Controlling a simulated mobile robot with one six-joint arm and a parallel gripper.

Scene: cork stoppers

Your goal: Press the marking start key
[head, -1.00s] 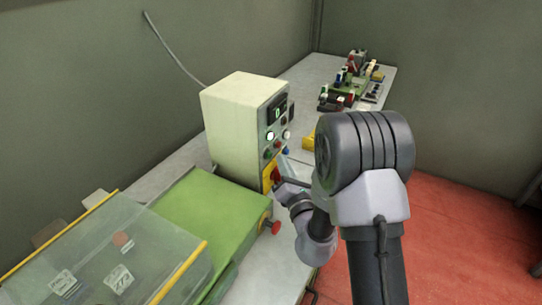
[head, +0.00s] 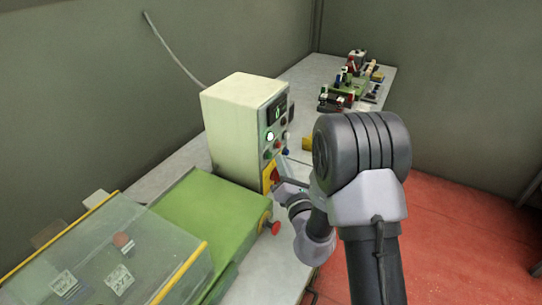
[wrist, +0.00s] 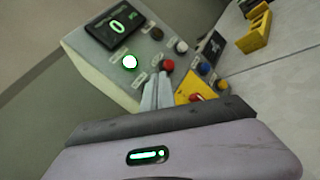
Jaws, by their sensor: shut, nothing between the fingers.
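The cream control box (head: 235,125) stands on the bench, its grey front panel facing right. The panel carries a display showing a green 0 (wrist: 118,28), a white key with a lit green ring (wrist: 130,62), a black knob (wrist: 157,34), and white (wrist: 181,46), red (wrist: 167,65) and blue (wrist: 204,68) buttons. Their small labels are too blurred to read, so I cannot tell which is the marking start key. My gripper (wrist: 157,80) is shut and empty, its tips close to the panel below the red button. I cannot tell whether they touch it.
A yellow plate with a red switch (head: 272,175) is low on the box. A green unit (head: 205,215) with a red knob (head: 274,228) and a clear-covered case (head: 110,260) stand in front. A yellow block (wrist: 256,32) lies beside the box.

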